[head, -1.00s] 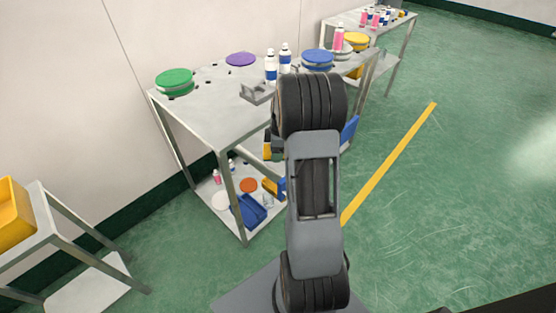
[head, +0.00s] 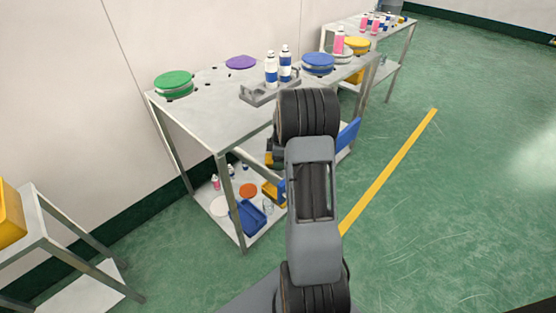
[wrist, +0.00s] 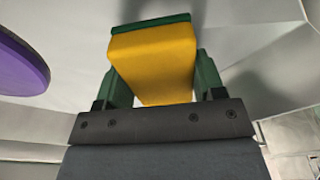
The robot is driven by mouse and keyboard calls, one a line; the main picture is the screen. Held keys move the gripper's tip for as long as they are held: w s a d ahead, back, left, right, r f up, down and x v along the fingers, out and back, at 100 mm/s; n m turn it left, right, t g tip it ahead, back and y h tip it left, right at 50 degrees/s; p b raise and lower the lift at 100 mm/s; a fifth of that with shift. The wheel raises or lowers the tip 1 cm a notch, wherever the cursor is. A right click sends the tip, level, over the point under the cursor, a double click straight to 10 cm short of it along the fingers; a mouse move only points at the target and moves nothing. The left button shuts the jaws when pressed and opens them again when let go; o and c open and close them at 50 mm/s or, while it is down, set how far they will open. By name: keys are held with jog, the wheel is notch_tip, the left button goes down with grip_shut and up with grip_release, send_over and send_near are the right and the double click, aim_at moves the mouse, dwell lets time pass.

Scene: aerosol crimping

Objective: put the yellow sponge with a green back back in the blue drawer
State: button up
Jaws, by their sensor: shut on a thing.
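The yellow sponge (wrist: 152,52) with a green back is in the wrist view, between the two green fingers of my gripper (wrist: 161,75). My gripper is shut on it, and the green back is at the sponge's upper edge in the picture. In the head view my arm hides most of the gripper and I cannot make out the sponge for sure. A blue panel (head: 349,134), which looks like the blue drawer, shows below the tabletop just right of my arm. My arm hides part of it, and I cannot see inside.
The metal table (head: 205,108) carries a green disc (head: 174,84), a purple disc (head: 241,62), a blue disc (head: 318,62), white-blue cans (head: 271,68) and a grey holder (head: 262,93). Its lower shelf holds a blue tray (head: 248,216). Open floor lies right, past a yellow line (head: 390,170).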

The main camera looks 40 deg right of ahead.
jog(key=shift+f, duration=0.15)
jog(key=o, duration=0.9)
notch_tip(320, 180, up, 11)
jog(key=d, duration=0.1)
jog(key=s+a+r+m+p, duration=0.1)
jog(key=s+a+r+m, duration=0.15)
jog(key=a, duration=0.35)
jog(key=s+a+r+m, duration=0.2)
jog(key=s+a+r, duration=0.15)
jog(key=a, duration=0.25)
jog(key=s+a+m, duration=0.2)
jog(key=s+a, duration=0.1)
jog(key=a, duration=0.1)
jog(key=s+a+m+t, duration=0.1)
jog(key=s+a+m, duration=0.1)
jog(key=s+a, duration=0.1)
jog(key=s+a+m+t+h, duration=0.1)
jog(key=s+a+m, duration=0.1)
jog(key=s+a, duration=0.2)
jog(key=shift+s+a+f+m, duration=0.25)
jog(key=shift+s+a+m, duration=0.1)
jog(key=shift+s, duration=0.3)
